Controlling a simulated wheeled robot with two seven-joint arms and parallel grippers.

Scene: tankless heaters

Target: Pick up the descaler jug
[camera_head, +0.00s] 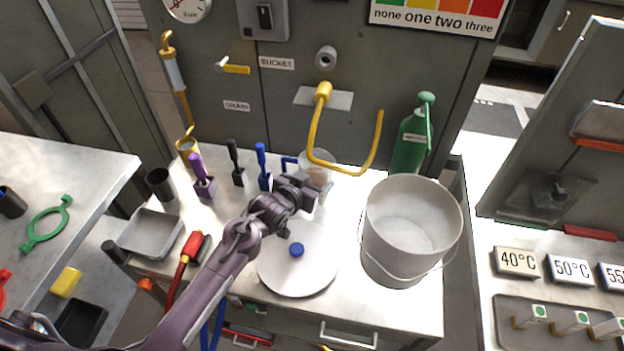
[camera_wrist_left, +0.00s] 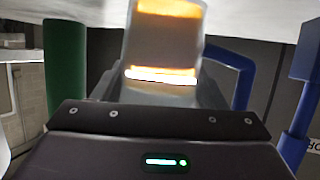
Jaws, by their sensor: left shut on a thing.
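A clear jug (camera_head: 316,163) with a blue handle stands on the steel worktop, under the yellow tap; it is the only jug-shaped thing I see, and I read no label on it. In the left wrist view the jug (camera_wrist_left: 163,45) is between my fingers, with orange bands on its wall and its blue handle to the right. My left gripper (camera_head: 309,189) reaches it from the front and is shut on it. The gripper hides the jug's lower part, so I cannot tell whether it touches the worktop. My right gripper is not in view.
A green bottle (camera_head: 410,145) and a large grey bucket (camera_head: 411,235) stand to the right. A white disc (camera_head: 297,275) with a blue knob lies in front. Blue (camera_head: 263,168), black (camera_head: 236,165) and purple (camera_head: 202,178) handled tools stand to the left. A yellow spout (camera_head: 314,135) hangs close above.

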